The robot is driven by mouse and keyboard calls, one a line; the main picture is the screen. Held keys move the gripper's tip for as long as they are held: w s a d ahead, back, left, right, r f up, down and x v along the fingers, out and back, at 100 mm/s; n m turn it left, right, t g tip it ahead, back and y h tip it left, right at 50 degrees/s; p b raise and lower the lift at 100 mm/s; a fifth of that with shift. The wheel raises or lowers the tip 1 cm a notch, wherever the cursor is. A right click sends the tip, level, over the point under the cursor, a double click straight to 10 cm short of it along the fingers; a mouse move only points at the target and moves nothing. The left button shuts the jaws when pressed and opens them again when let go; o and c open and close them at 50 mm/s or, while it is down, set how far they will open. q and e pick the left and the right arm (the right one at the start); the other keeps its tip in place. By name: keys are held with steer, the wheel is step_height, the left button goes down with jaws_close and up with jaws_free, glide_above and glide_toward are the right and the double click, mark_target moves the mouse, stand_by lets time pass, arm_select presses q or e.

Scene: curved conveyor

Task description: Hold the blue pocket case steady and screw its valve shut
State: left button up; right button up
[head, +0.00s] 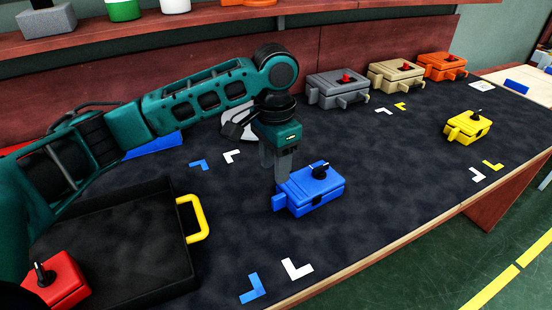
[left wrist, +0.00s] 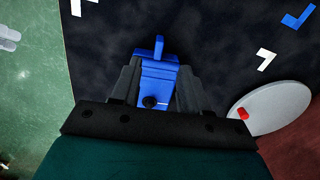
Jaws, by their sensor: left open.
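The blue pocket case (head: 315,193) lies on the dark mat, with a black valve knob (head: 320,168) on its top and a small blue tab at its left end. My left gripper (head: 276,180) points down at the case's left rear side in the head view. In the left wrist view the blue case (left wrist: 159,72) shows between the two open fingers (left wrist: 160,85), with the black knob (left wrist: 150,102) close to the gripper's base. I cannot tell whether the fingers touch the case. My right gripper is in neither view.
A black tray (head: 125,225) with a yellow handle (head: 194,219) stands at the left, and a red case (head: 62,283) is at the lower left. Grey (head: 335,92), tan (head: 395,76) and orange (head: 442,67) cases line the back. A yellow case (head: 468,127) sits right.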

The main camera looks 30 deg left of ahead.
mark_target(275, 198)
arm_select(q)
step_height(275, 198, down, 12)
steer(key=b, duration=0.3)
steer(key=shift+r, duration=0.15)
steer(key=shift+c, duration=0.3)
jaws_close()
stand_by(0.4)
stand_by(1.1)
